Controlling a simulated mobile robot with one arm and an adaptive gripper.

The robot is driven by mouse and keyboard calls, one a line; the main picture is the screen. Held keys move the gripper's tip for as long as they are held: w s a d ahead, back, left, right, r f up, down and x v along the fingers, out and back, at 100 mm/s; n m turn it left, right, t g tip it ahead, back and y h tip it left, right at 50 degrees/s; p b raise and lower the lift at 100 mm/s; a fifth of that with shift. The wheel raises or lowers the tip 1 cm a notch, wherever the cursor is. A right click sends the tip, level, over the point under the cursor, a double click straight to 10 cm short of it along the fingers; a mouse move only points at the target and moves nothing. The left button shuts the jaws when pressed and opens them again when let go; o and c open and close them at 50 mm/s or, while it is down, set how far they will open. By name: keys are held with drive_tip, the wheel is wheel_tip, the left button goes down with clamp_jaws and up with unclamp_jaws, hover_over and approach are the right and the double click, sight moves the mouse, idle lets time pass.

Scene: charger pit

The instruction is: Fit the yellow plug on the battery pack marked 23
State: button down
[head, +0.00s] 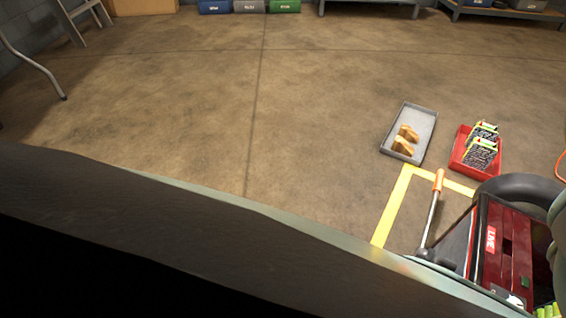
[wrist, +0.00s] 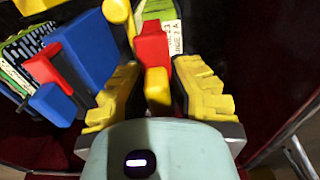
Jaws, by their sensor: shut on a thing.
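In the wrist view my gripper (wrist: 158,74) has its yellow fingers shut on a small yellow plug (wrist: 158,88). A red block (wrist: 151,46) sits directly beyond the plug, in line with it; I cannot tell whether the two are joined. A green pack (wrist: 152,9) with a white printed label (wrist: 173,35) lies just past the red block. The label's print is partly hidden and too small to read surely, so I cannot confirm the 23. My gripper does not clearly show in the head view.
Blue blocks (wrist: 85,45) stand close left of my fingers. In the head view a red case marked LIVE (head: 508,250) stands at lower right, beside an orange-handled lever (head: 438,182). A red tray (head: 459,158) holds cards; a grey tray (head: 420,118) holds tan items.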

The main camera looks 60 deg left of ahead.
drive_tip(key=shift+a+f, duration=0.1)
drive_tip(key=shift+f, duration=0.25)
drive_tip(key=c, duration=0.9)
unclamp_jaws()
drive_tip(key=shift+w, duration=0.1)
drive_tip(key=shift+r, duration=0.1)
drive_tip(key=shift+r, duration=5.95)
